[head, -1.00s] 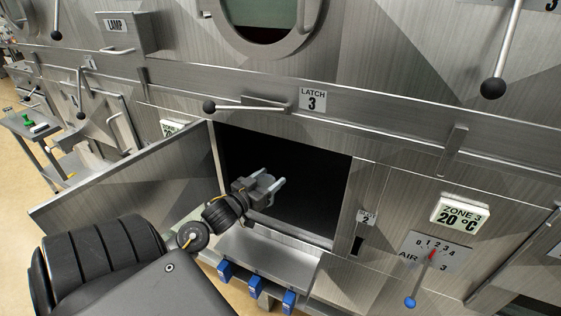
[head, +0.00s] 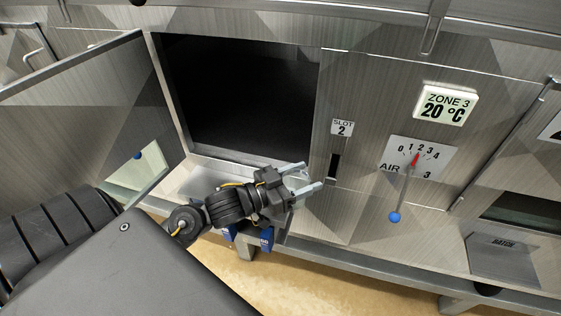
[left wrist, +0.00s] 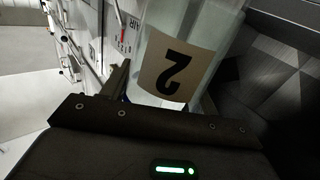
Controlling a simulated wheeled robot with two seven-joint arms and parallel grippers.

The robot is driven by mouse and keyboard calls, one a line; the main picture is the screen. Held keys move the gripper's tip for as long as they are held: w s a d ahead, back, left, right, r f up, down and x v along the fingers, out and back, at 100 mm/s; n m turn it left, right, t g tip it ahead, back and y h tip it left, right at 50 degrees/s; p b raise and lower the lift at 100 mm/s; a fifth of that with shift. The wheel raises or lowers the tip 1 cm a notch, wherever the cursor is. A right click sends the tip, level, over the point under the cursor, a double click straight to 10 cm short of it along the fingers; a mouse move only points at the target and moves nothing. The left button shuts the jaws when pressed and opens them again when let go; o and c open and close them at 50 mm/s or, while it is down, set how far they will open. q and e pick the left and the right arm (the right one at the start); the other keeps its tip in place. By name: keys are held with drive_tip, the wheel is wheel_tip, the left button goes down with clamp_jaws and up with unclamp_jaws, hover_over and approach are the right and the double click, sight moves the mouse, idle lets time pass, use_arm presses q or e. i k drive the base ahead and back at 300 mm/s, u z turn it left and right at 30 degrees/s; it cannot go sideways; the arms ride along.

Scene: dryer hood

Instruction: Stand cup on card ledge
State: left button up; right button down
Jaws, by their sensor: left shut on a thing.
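My left gripper (head: 307,179) is in front of the lower right corner of the open hatch, with its two pale fingers apart. In the left wrist view a pale, glassy cup (left wrist: 205,45) sits between the fingers, with a tan label (left wrist: 167,67) bearing an upside-down 2. The cup can hardly be made out in the head view. A small grey ledge marked BATCH (head: 505,262) juts from the front at the lower right, apart from the gripper; whether it is the card ledge is unclear. My right gripper is out of view.
The dark hatch opening (head: 240,95) has its door (head: 85,95) swung out to the left. A SLOT 2 plate (head: 342,128), a ZONE 3 display (head: 445,104) and an AIR lever (head: 400,195) with a blue knob are to the right. Blue-ended parts (head: 266,240) hang below the hatch.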

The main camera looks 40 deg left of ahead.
sight(503, 264)
drive_tip(key=z, duration=2.5)
drive_tip(key=i, duration=2.5)
drive_tip(key=u, duration=2.5)
